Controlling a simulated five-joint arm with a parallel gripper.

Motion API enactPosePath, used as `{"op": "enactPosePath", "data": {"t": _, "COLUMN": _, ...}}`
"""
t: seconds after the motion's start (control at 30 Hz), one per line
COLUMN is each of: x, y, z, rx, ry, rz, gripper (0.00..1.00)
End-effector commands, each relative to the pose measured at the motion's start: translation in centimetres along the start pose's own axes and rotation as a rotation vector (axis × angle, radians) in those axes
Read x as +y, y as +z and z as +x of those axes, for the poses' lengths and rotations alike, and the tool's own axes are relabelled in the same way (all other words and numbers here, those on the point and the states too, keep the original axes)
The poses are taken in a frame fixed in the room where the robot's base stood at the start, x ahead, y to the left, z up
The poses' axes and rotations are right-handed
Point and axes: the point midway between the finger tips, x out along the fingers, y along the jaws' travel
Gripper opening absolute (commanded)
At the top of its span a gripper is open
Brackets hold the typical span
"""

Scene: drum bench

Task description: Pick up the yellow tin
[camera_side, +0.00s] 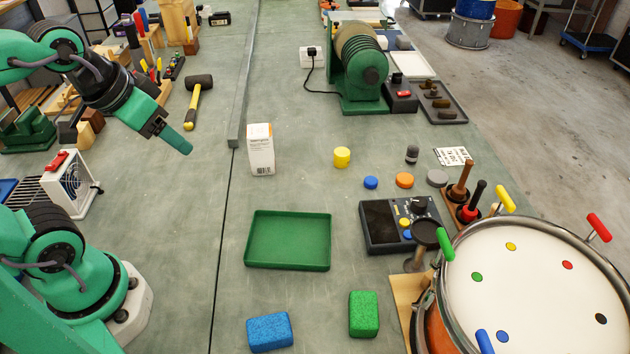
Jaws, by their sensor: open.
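The yellow tin (342,157) is a small short cylinder standing upright on the green-grey bench, right of the white box and above the green tray in the picture. Nothing touches it. My gripper (176,146) is at the upper left, raised over the bench and well left of the tin. It is open, with no object seen in it. One jaw shows clearly as a green finger; the other is hard to make out.
A white box (260,149) stands between my gripper and the tin. A drum (535,285) fills the lower right. A mallet (196,100) lies behind my gripper.

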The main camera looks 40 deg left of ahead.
Motion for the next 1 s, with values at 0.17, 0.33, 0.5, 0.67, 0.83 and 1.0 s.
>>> {"op": "enactPosePath", "data": {"t": 0.17, "x": 0.1, "y": -1.0, "z": -0.1, "rx": -0.013, "ry": 0.001, "rz": -0.009, "gripper": 0.62}}
{"op": "enactPosePath", "data": {"t": 0.33, "x": 0.2, "y": -3.3, "z": 0.0, "rx": -0.04, "ry": 0.004, "rz": -0.031, "gripper": 0.62}}
{"op": "enactPosePath", "data": {"t": 0.5, "x": 0.5, "y": -6.5, "z": 0.4, "rx": -0.077, "ry": 0.005, "rz": -0.062, "gripper": 0.62}}
{"op": "enactPosePath", "data": {"t": 0.67, "x": 0.9, "y": -9.7, "z": 1.3, "rx": -0.112, "ry": 0.005, "rz": -0.092, "gripper": 0.62}}
{"op": "enactPosePath", "data": {"t": 0.83, "x": 1.3, "y": -12.8, "z": 2.7, "rx": -0.151, "ry": 0.003, "rz": -0.124, "gripper": 0.62}}
{"op": "enactPosePath", "data": {"t": 1.0, "x": 1.8, "y": -15.9, "z": 4.6, "rx": -0.189, "ry": -0.001, "rz": -0.157, "gripper": 0.62}}
